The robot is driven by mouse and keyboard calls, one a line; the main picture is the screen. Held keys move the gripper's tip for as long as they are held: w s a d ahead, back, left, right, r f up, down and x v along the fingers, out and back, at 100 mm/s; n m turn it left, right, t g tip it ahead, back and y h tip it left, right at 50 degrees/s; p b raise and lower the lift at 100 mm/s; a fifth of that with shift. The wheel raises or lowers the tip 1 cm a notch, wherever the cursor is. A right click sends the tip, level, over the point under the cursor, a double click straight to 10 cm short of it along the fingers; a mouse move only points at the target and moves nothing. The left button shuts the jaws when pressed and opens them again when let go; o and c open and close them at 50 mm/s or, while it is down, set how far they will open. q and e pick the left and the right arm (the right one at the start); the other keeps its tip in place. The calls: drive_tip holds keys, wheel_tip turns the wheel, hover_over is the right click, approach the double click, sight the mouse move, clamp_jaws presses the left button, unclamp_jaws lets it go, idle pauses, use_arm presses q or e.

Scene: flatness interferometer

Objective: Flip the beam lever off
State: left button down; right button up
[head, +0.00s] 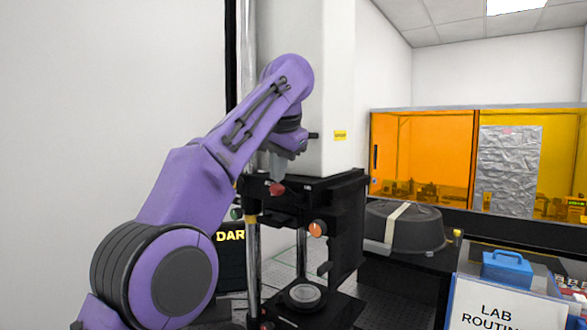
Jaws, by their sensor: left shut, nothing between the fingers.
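The interferometer (342,190) is a tall black stand with metal posts and a pale upper housing. A small red piece (276,189), which looks like the beam lever, sits at the front of its black upper platform; whether it is on or off cannot be told. My left gripper (284,177) points down just above and beside the red piece, shut with nothing held; whether they touch cannot be told. The gripper and wrist hide part of the platform's top. An orange knob (317,229) is lower on the stand. My right gripper is not in view.
A round metallic disc (303,294) rests on the stand's lower stage. To the right are a dark case with a pale strap (405,226), a blue box (507,267), a "LAB ROUTINE" sign (500,308) and an orange enclosure (425,150). A white wall is at left.

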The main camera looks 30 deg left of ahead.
use_arm(q)
drive_tip(key=shift+a+f, duration=0.2)
drive_tip(key=shift+a, duration=0.3)
drive_tip(key=shift+s+d+r, duration=0.15)
drive_tip(key=shift+s, duration=0.15)
drive_tip(key=shift+w+d+f, duration=0.2)
drive_tip(key=shift+d, duration=0.4)
drive_tip(key=shift+s+d, duration=0.15)
drive_tip(key=shift+d, duration=0.1)
drive_tip(key=shift+a, duration=0.1)
